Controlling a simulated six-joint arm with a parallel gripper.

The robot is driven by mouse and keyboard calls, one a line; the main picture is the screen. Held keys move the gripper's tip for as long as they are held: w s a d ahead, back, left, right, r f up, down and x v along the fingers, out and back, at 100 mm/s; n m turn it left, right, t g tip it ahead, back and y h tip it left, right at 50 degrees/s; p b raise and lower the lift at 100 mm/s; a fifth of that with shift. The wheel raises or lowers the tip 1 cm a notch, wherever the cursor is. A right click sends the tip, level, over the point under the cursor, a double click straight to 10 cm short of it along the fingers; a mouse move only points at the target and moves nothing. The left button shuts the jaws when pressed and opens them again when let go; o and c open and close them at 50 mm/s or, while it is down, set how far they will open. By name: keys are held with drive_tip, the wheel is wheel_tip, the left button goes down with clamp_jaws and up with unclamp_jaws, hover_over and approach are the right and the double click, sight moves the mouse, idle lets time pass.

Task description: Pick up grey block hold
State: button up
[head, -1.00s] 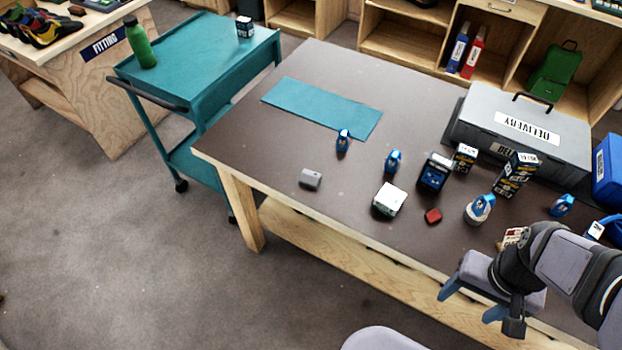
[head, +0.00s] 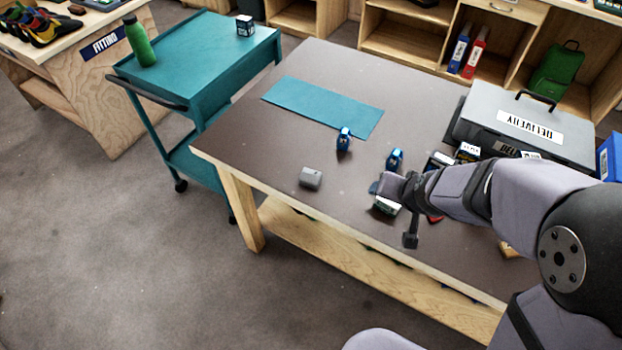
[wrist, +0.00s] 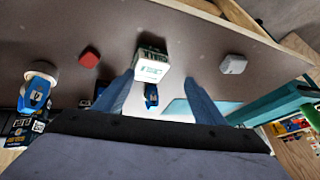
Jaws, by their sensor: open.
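The grey block hold (head: 311,178) lies on the brown table near its front left edge. In the wrist view it is the pale block (wrist: 233,64), to the right of the fingers. My gripper (head: 388,190) is open, over the table to the right of the block and apart from it. In the wrist view nothing is held between the fingers of my gripper (wrist: 160,78). A white-topped box (wrist: 150,68) shows in the gap between them, and in the head view my gripper partly covers this box (head: 386,206).
A red hold (wrist: 89,58) and a blue-and-white item (wrist: 38,88) lie to the left in the wrist view. Blue devices (head: 344,139) (head: 395,159) stand behind. The table left of the block is clear.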

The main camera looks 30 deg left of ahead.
sight(309, 179)
drive_tip(key=a+f+t, duration=0.1)
drive_tip(key=a, duration=0.4)
drive_tip(key=w+a+t, duration=0.1)
drive_tip(key=a, duration=0.3)
drive_tip(key=a+f+t+b, duration=0.1)
drive_tip(key=a, duration=0.4)
drive_tip(key=shift+w+a+f+y, duration=0.15)
drive_tip(key=shift+a+f+y, duration=0.15)
drive_tip(key=shift+f+y, duration=0.1)
drive_tip(key=s+a, duration=0.1)
drive_tip(key=a+f+t, duration=0.1)
drive_tip(key=a, duration=0.1)
drive_tip(key=s+a+t, duration=0.1)
drive_tip(key=shift+s+a+f+b, duration=0.3)
drive_tip(key=shift+s+a, duration=0.05)
drive_tip(key=shift+a, duration=0.05)
drive_tip(key=s+a+f+t+h, duration=0.2)
drive_tip(key=s+t, duration=0.1)
drive_tip(key=s, duration=0.3)
drive_tip(key=shift+p+x, duration=0.85)
drive_tip(key=shift+x, duration=2.85)
drive_tip(key=shift+r, duration=0.2)
drive_tip(key=c, duration=1.2)
